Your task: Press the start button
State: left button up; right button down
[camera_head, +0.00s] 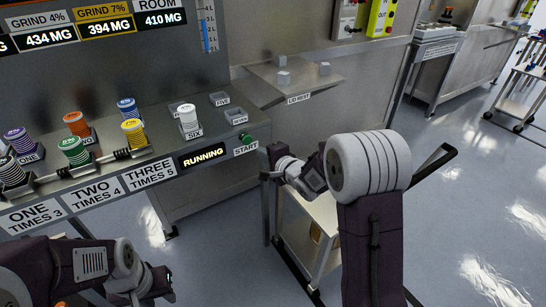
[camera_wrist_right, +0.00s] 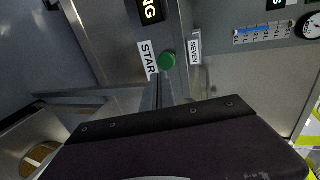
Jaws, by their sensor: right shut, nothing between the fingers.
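The green start button (camera_head: 246,138) sits at the right end of the console, above the START label (camera_head: 246,149). It also shows in the right wrist view (camera_wrist_right: 167,61), round and green, beside the START label. My right gripper (camera_wrist_right: 159,85) is shut and empty, its tips just below the button in that view. Whether the tips touch the button I cannot tell. In the head view the right gripper (camera_head: 268,158) is close to the console's right end. My left gripper (camera_head: 160,283) is at the lower left, away from the button; its fingers are not clear.
A lit RUNNING sign (camera_head: 204,155) is left of the button. Several coloured cylinders (camera_head: 76,124) and a white one (camera_head: 188,117) stand on the console (camera_head: 160,128). A lid rest shelf (camera_head: 295,80) is behind, and a cart (camera_head: 310,228) stands below my right arm.

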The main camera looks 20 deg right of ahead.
jog(key=v, duration=0.4)
jog(key=shift+s+d+r+p, duration=0.1)
jog(key=shift+s+d+p, duration=0.05)
jog(key=shift+s+p, duration=0.2)
jog(key=shift+s+d, duration=0.1)
jog(key=s+a+r, duration=0.2)
jog(key=a, duration=0.1)
jog(key=s+d+f+n+g+h, duration=0.2)
jog(key=s+f+n+g, duration=0.5)
jog(key=s, duration=0.5)
jog(key=s+d+f+n+g+h, duration=0.1)
jog(key=s+f+n+g+h, duration=0.1)
jog(key=s+f+n+g, duration=0.75)
notch_tip(320, 180, up, 18)
jog(key=s+m+t+p, duration=0.1)
jog(key=s+t+p, duration=0.1)
jog(key=p, duration=1.4)
jog(key=shift+s+d+m+t, duration=0.15)
jog(key=shift+d+m+t, duration=0.15)
jog(key=shift+t, duration=0.55)
